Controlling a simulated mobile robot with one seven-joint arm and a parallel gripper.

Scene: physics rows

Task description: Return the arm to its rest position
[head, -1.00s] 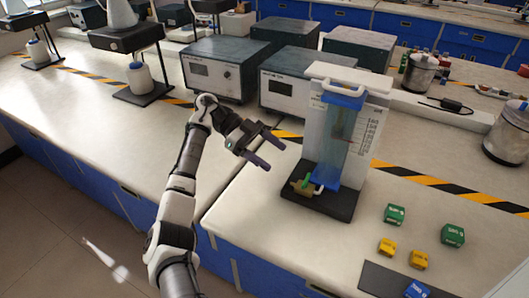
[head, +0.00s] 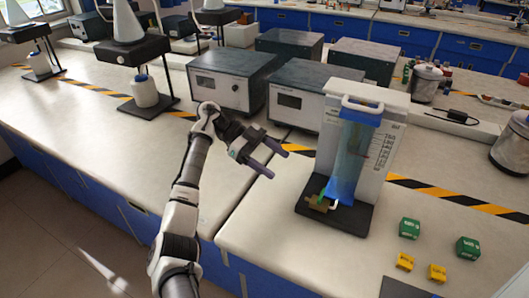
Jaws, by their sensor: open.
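My arm (head: 187,200) reaches up from the bottom of the head view, bent at the elbow. My gripper (head: 274,160) is open and empty, its two dark fingers pointing right over the bench. It is left of the blue-and-white column apparatus (head: 355,155) and apart from it. The apparatus stands upright on a black base (head: 345,222), with a brass valve (head: 318,203) and a green handle at its foot.
Green blocks (head: 409,228) and yellow blocks (head: 404,261) lie on the bench at the right front. Several grey instrument boxes (head: 230,80) stand behind my gripper. Black stands (head: 140,50) with white bottles are at the left. The left bench top (head: 90,125) is largely clear.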

